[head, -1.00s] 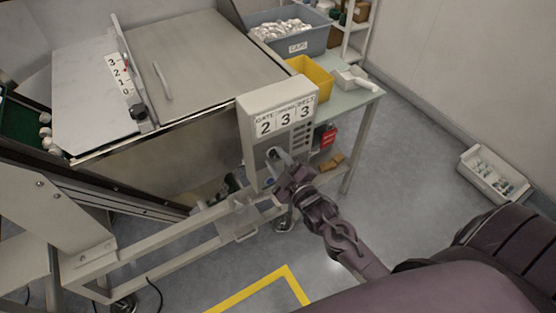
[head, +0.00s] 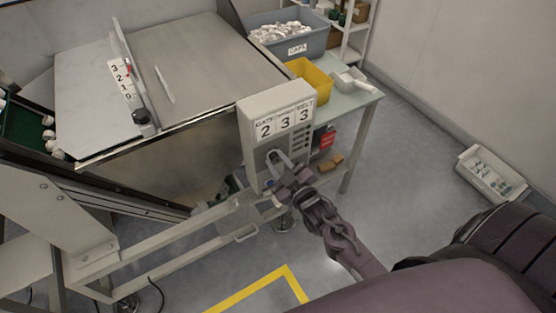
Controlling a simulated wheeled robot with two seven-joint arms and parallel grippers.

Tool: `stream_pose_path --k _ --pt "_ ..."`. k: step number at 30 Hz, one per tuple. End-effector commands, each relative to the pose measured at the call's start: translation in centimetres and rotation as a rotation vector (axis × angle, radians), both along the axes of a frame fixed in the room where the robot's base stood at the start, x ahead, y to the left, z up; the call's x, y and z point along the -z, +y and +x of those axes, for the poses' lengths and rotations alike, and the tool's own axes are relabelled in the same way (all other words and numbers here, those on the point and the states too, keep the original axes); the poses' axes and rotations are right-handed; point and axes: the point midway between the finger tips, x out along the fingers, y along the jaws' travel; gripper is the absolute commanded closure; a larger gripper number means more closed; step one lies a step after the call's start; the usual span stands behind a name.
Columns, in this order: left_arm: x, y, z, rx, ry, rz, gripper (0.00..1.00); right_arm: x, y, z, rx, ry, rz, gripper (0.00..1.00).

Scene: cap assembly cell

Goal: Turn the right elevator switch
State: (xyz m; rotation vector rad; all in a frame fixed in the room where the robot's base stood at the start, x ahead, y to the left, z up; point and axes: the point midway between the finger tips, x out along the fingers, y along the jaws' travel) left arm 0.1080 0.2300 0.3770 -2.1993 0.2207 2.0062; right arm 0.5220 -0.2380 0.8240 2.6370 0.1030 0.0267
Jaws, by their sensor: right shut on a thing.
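A pale control box (head: 249,150) hangs at the machine's near right corner. Its face shows the labels GATE and BELT and the digits 2, 3, 3. My right gripper (head: 281,166) is at the lower part of this face, shut on the switch there. The gripper hides most of the switch, so its exact angle cannot be read. My left gripper is not in view.
A green table (head: 361,97) behind the box carries a yellow bin (head: 312,82) and a grey CAPS bin (head: 315,42). A pale machine frame (head: 180,238) runs below left. A white tray (head: 490,174) lies on the floor at right. Open floor surrounds my arm.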

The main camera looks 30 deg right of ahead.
Motion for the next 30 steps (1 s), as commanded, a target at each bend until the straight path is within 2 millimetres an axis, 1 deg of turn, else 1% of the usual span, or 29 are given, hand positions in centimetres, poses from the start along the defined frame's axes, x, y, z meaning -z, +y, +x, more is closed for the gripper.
stream_pose_path --k 1,6,30 --pt "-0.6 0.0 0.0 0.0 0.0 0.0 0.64 -0.2 0.0 0.0 0.001 0.005 0.046 0.96" --pt "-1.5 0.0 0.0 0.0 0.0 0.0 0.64 -0.3 -0.2 0.0 0.001 0.018 0.208 0.96" --pt "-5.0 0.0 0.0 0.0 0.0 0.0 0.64 -0.1 -1.0 0.1 0.002 0.076 0.959 0.96"
